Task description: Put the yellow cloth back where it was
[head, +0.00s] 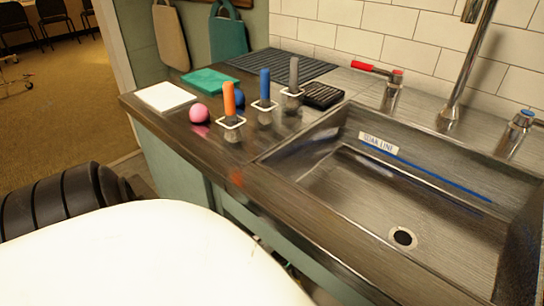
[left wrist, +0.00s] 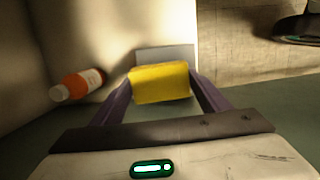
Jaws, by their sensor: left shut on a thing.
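In the left wrist view, the yellow cloth (left wrist: 160,83) is a folded yellow block between the two fingers of my left gripper (left wrist: 158,92). The gripper is shut on it. A grey flat surface shows just behind the cloth. The cloth and the left gripper's fingers are not visible in the head view, where a large white part of mine covers the lower left. My right gripper is in neither view.
An orange and white bottle (left wrist: 78,84) lies tilted left of the cloth. The counter (head: 215,150) holds a pink ball (head: 199,113), a white pad (head: 164,97), a green pad (head: 209,81) and upright-handled brushes (head: 265,90). The sink (head: 420,205) looks empty.

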